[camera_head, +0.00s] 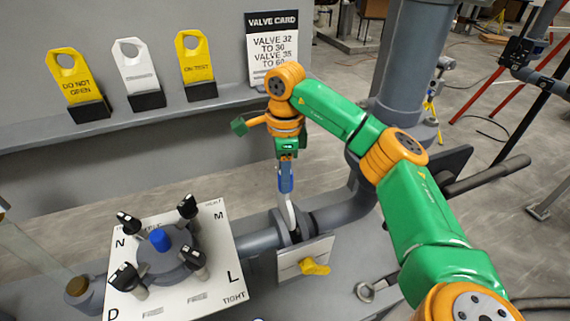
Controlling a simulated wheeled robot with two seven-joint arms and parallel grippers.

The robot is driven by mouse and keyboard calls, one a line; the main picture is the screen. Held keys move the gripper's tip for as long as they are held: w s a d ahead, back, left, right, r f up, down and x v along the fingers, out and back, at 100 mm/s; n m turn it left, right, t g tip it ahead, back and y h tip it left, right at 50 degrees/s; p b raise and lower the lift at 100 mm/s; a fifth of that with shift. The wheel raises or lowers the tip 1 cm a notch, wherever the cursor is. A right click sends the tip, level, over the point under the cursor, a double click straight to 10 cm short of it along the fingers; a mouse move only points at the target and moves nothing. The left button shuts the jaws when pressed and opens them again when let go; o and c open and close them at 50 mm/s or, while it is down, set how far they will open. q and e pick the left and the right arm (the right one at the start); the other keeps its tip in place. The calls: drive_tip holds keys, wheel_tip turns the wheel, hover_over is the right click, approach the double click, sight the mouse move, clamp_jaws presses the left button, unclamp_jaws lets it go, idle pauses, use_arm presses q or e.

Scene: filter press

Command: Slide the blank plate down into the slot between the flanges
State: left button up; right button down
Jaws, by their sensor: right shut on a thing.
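My right gripper (286,172) points down from the orange wrist and is shut on the blank plate (289,214), which shows as a narrow, pale, nearly edge-on shape under it. A slim blue part shows between the gripper body and the pale plate. The plate hangs roughly upright, and its lower end is at the top of the dark flanges (297,236) on the grey pipe. I cannot tell how deep its lower edge is in the slot between them. My left gripper is not in view.
A pale plate with a yellow knob (315,267) stands in front of the flanges. A white board (215,230) with several black clamps is at the left. Tags and a valve card (272,45) stand on the back ledge. A thick vertical pipe (408,60) rises behind my right arm.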

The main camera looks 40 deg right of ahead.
sight(286, 203)
drive_tip(key=f, duration=0.3)
drive_tip(key=f+b, duration=0.1)
drive_tip(key=f, duration=0.1)
drive_tip(key=shift+d+f, duration=0.25)
drive_tip(key=shift+f, duration=0.05)
drive_tip(key=shift+f+b, duration=1.5)
drive_tip(key=shift+f, duration=0.6)
drive_tip(key=shift+c, duration=1.9)
unclamp_jaws()
drive_tip(key=shift+s, duration=0.1)
drive_tip(key=shift+r, duration=0.15)
wheel_tip(286, 203, up, 6)
drive_tip(key=shift+r+b, duration=0.1)
drive_tip(key=shift+b, duration=0.85)
drive_tip(key=shift+r, duration=0.4)
